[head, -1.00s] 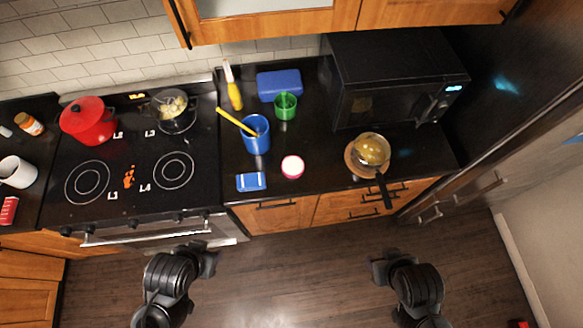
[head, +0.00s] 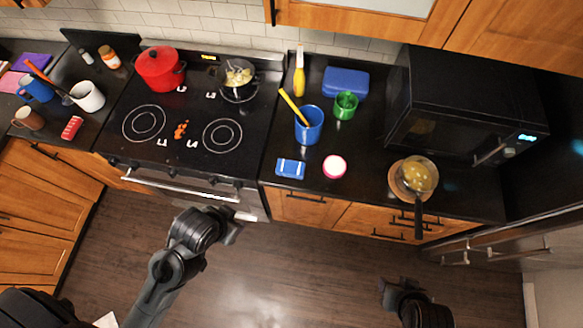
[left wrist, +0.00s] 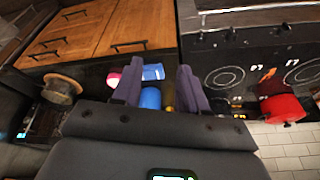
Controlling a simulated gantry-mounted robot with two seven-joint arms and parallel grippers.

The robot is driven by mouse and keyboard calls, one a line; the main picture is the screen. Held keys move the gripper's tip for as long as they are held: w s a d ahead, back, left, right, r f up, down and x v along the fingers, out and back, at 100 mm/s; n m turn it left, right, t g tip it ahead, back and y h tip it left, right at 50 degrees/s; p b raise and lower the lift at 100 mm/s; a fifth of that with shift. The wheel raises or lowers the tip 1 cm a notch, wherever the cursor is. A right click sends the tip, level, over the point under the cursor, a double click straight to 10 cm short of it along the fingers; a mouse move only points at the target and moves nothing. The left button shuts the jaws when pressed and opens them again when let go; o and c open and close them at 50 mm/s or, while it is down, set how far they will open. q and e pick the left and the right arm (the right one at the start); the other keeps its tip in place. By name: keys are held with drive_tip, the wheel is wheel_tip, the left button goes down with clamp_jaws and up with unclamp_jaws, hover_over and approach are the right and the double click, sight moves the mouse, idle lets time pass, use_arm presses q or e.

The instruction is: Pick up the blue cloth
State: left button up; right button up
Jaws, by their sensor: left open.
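The blue cloth (head: 290,169), small and folded with a white stripe, lies flat on the black counter near its front edge, right of the stove. In the left wrist view the cloth (left wrist: 153,72) shows beyond and between the two fingers. My left gripper (head: 238,222) is open and empty, in front of the stove, left of the cloth and apart from it. My right gripper (head: 396,288) is over the floor at lower right, far from the cloth; its fingers are too unclear to read.
A pink-and-white round item (head: 334,167) lies just right of the cloth. A blue cup (head: 308,127) with a yellow utensil stands behind it. The oven handle (head: 180,187) juts out near my left gripper. A pan (head: 419,178) overhangs the counter at right.

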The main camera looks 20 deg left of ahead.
idle(0.3)
use_arm(q)
drive_tip(key=o, duration=1.1)
drive_tip(key=shift+a, duration=0.15)
